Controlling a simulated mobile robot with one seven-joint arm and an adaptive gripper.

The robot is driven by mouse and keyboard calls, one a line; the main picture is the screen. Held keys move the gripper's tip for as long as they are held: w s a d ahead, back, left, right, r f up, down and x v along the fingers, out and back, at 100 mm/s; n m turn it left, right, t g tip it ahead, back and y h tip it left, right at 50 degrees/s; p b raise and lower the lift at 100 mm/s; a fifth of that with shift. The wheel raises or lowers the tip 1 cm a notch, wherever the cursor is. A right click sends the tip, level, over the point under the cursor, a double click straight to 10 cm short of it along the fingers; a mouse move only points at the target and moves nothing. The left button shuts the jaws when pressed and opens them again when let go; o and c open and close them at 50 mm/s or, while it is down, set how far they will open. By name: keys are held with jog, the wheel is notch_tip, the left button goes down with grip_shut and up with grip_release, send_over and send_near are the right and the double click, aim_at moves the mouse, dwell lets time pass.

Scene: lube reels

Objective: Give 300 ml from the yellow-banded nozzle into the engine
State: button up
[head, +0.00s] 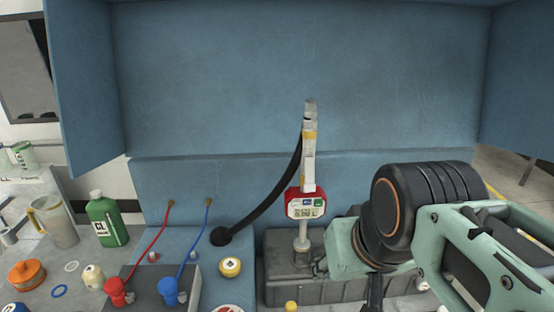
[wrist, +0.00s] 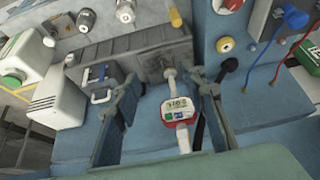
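The nozzle with a yellow band (head: 309,136) stands upright, its spout pointing down to the dark grey engine block (head: 275,287). How deep the tip sits is unclear. Its red and white meter (head: 305,205) has a small display, with digits too small to read surely. A black hose (head: 272,196) runs from its upper part to the blue bench. The meter also shows in the wrist view (wrist: 178,110). My gripper (wrist: 166,90) is open, its fingers apart with the meter visible between them, not visibly touching it.
Red (head: 115,291) and blue (head: 168,290) capped fittings with thin hoses stand left of the engine. A yellow knob (head: 230,267) is beside it. A green bottle (head: 105,222) and a clear jug (head: 54,222) stand farther left. The blue panel (head: 300,80) closes the back.

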grip_shut()
dwell(1.3)
